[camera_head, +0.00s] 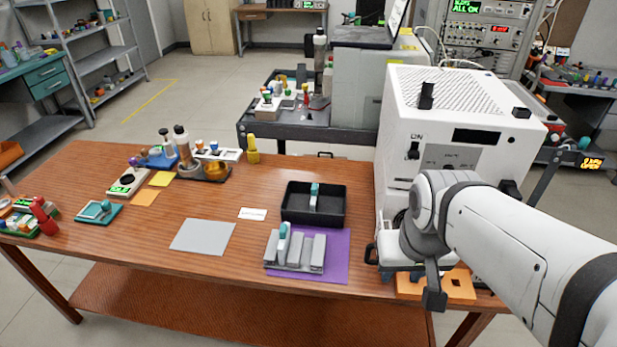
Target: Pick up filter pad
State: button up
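I cannot tell for certain which thing is the filter pad. One teal-topped piece (314,190) stands in a black tray (298,214) near the table's middle. Another teal-topped piece (283,231) stands in a grey slotted rack (290,266) on a purple mat (335,262). A flat grey sheet (203,237) lies to the left of the rack. My gripper (434,296) is at the right, in front of the white machine (450,115) and above an orange slotted block (458,287). My wrist hides much of it, and its opening does not show.
The white machine fills the table's right end. A small white label (252,214) lies left of the tray. The table front left of the rack is clear.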

aim_at(284, 237)
jog(key=z, duration=2.45)
jog(key=k, duration=1.65)
jog(key=u, duration=2.15)
jog(key=i, duration=1)
